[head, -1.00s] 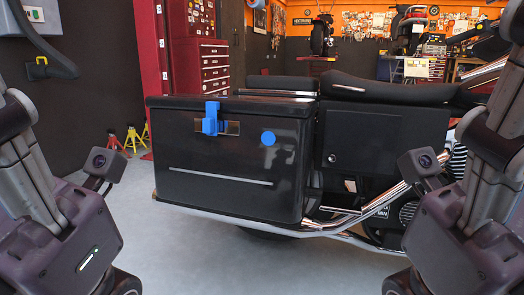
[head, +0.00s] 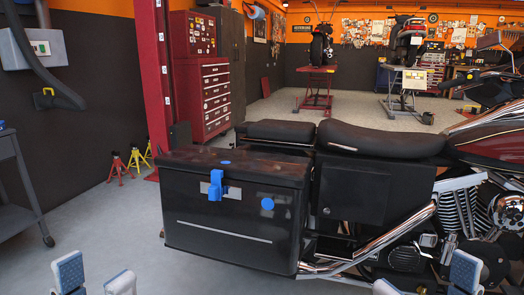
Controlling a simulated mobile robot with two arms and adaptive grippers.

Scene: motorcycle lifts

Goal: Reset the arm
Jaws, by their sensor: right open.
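My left gripper (head: 95,278) shows only as two pale blue-grey fingertips at the bottom left, apart, with nothing between them. My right gripper (head: 426,279) also shows as two separated fingertips, at the bottom right in front of the motorcycle's lower side. It looks open and empty. The rest of both arms is out of view. The black case (head: 228,216) on the motorcycle stands between and beyond the grippers. Its lid looks closed, with a blue latch (head: 217,185) on its front. Neither gripper appears to touch the case.
The motorcycle's seat (head: 375,139) and chrome pipe (head: 380,238) extend to the right. A dark cart (head: 18,190) stands at the left edge. Yellow and red jack stands (head: 118,166) and a red tool cabinet (head: 203,85) are behind. Floor left of the case is clear.

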